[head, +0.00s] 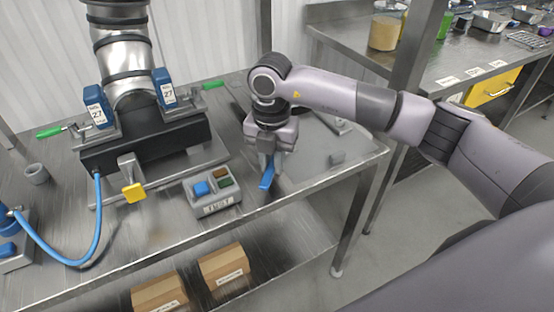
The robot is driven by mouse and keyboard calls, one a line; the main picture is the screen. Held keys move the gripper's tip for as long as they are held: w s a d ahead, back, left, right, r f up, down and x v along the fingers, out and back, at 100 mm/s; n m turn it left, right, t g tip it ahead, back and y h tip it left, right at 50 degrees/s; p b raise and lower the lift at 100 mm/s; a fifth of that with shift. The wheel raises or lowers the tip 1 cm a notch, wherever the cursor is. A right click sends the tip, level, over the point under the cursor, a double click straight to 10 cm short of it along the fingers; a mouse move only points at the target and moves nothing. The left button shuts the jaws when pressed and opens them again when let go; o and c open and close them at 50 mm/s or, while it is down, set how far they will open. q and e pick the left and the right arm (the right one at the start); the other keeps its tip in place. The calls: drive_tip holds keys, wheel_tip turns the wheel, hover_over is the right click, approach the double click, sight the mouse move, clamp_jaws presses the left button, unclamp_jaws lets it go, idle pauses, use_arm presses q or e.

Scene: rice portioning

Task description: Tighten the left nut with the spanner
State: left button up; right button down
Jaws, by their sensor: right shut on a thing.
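My right gripper (268,157) is above the right part of the steel table, pointing down. It is shut on a blue-handled thing, which looks like the spanner (267,179). Its far end is hidden by the fingers. The machine (145,142) stands to the left, with a steel pipe rising from its black base. Two blue labelled blocks marked 27 (97,106) (164,88) flank the pipe, each beside a green-handled lever. A nut cannot be made out clearly at this size. The gripper is apart from the machine. My left gripper is out of view.
A yellow-tipped lever (134,192) juts from the machine's front. A blue hose (97,222) curves at left. Cardboard boxes (225,264) lie below.

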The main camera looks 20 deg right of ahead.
drive_tip(key=shift+a+r, duration=0.1)
drive_tip(key=shift+s+d+n+b, duration=0.2)
drive_tip(key=shift+s+d+n, duration=0.25)
drive_tip(key=shift+d+n, duration=0.45)
drive_tip(key=shift+s+d+n+b, duration=0.2)
drive_tip(key=shift+s+d+n, duration=0.2)
drive_tip(key=shift+d+n, duration=0.45)
drive_tip(key=shift+a+r+p, duration=0.15)
drive_tip(key=shift+r+p, duration=0.65)
drive_tip(key=shift+r, duration=0.35)
idle(0.4)
wheel_tip(320, 180, up, 4)
drive_tip(key=shift+f+p, duration=0.1)
drive_tip(key=shift+p, duration=1.15)
drive_tip(key=shift+n, duration=0.25)
